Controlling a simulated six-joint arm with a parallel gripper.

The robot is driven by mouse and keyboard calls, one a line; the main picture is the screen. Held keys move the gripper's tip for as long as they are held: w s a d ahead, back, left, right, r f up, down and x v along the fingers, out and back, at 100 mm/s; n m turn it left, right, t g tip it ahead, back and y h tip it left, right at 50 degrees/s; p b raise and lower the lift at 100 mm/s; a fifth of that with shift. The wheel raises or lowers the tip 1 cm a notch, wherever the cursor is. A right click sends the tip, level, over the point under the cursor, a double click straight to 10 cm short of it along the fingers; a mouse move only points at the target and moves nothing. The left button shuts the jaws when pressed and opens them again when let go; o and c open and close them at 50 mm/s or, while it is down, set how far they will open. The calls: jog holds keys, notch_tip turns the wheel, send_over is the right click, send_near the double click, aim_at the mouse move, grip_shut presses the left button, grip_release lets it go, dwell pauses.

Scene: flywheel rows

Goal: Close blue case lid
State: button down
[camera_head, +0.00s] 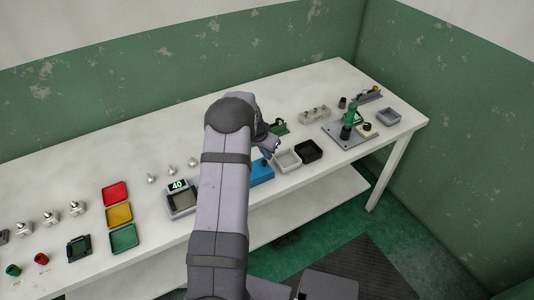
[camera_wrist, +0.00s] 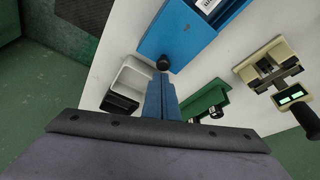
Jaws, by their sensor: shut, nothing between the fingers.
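The blue case (camera_head: 262,172) stands on the white table, partly hidden behind my arm in the head view. In the wrist view the blue case (camera_wrist: 185,32) fills the top middle as a flat blue surface with a brighter blue edge and a white label. A round black knob (camera_wrist: 163,63) shows at its lower edge. I cannot tell how far the lid is open. My gripper (camera_wrist: 161,76) is shut and empty, its blue fingers close beside the knob; contact cannot be made out. In the head view my gripper (camera_head: 271,148) is above the table behind the case.
A white tray (camera_head: 288,161) and a black tray (camera_head: 308,151) stand right of the case. A green holder (camera_wrist: 205,102) and a beige device (camera_wrist: 265,65) lie nearby. A scale (camera_head: 181,198) reading 40 stands to the left. The front table edge is close.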

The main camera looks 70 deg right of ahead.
jog(key=w+a+b, duration=0.5)
jog(key=shift+w+f, duration=0.1)
jog(key=shift+f, duration=0.1)
jog(key=shift+w+a+r, duration=0.1)
jog(key=shift+w+a, duration=0.05)
jog(key=shift+a, duration=0.1)
jog(key=shift+r, duration=0.1)
jog(key=shift+d, duration=0.15)
jog(key=shift+d+r+p, duration=0.1)
jog(key=shift+d+p, duration=0.1)
jog(key=shift+p, duration=0.1)
jog(key=d, duration=0.1)
jog(key=s+d, duration=0.1)
jog(key=d+p, duration=0.1)
jog(key=shift+s+r, duration=0.2)
jog(key=shift+r, duration=0.1)
jog(key=shift+w+r+b, duration=0.1)
jog(key=shift+r+b, duration=0.25)
jog(key=shift+b, duration=0.05)
jog(key=s+b+v, duration=0.1)
jog(key=b+v, duration=0.2)
jog(key=v, duration=0.6)
jog(key=shift+w, duration=0.5)
jog(key=shift+a+r, duration=0.1)
jog(key=shift+a, duration=0.05)
